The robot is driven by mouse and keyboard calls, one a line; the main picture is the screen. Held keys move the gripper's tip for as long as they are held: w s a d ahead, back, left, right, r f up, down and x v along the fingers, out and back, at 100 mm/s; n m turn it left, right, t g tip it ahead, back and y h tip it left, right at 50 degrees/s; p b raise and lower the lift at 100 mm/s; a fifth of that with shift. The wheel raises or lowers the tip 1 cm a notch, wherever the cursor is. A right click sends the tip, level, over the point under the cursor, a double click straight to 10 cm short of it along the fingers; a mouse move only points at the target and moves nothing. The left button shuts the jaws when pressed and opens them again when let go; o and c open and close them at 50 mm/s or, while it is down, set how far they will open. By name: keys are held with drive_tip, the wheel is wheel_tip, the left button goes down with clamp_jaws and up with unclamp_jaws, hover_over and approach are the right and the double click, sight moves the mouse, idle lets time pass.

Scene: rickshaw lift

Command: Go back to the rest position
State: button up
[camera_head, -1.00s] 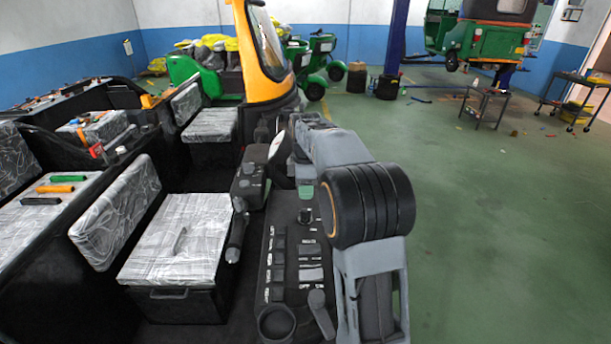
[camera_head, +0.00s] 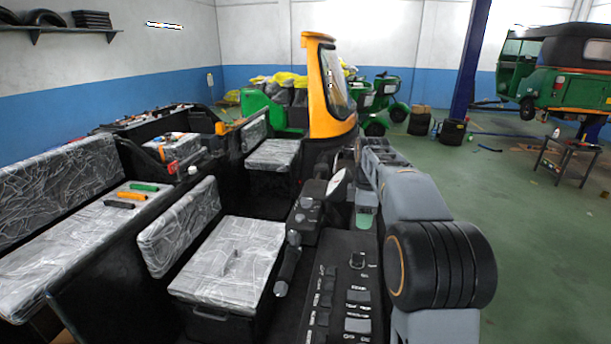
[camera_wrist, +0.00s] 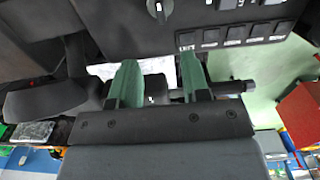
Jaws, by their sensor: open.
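My gripper shows in the wrist view (camera_wrist: 160,85) with its two green fingers apart and nothing seen between them. A dark control panel with a knob and several switches (camera_wrist: 235,30) lies close beyond the fingers in that view. In the head view my grey arm is folded over the right side of the same control panel (camera_head: 340,295). A green finger of my gripper (camera_head: 365,220) shows beside the panel's far end; the rest of the gripper is hidden behind the arm.
A grey plastic-wrapped seat (camera_head: 230,260) is left of the panel. A bench (camera_head: 100,225) with orange, black and green tools stands at far left. A yellow rickshaw front (camera_head: 328,90) is ahead. A lifted green rickshaw (camera_head: 570,85) is at back right.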

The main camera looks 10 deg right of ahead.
drive_tip(key=f+m, duration=0.1)
drive_tip(key=m, duration=0.1)
drive_tip(key=f+m, duration=0.2)
drive_tip(key=m, duration=0.1)
drive_tip(key=shift+s+a+f+m, duration=0.1)
drive_tip(key=shift+s+f+m, duration=0.2)
drive_tip(key=shift+f, duration=0.1)
drive_tip(key=s+a+f+m+t, duration=0.1)
drive_tip(key=s+a+m, duration=0.3)
drive_tip(key=s, duration=0.7)
drive_tip(key=s+a+f+m+t, duration=0.1)
drive_tip(key=s+a+m+t, duration=0.2)
drive_tip(key=s+a, duration=0.3)
drive_tip(key=shift+s+a+m, duration=0.15)
drive_tip(key=shift+s+m, duration=0.45)
drive_tip(key=shift+s, duration=1.85)
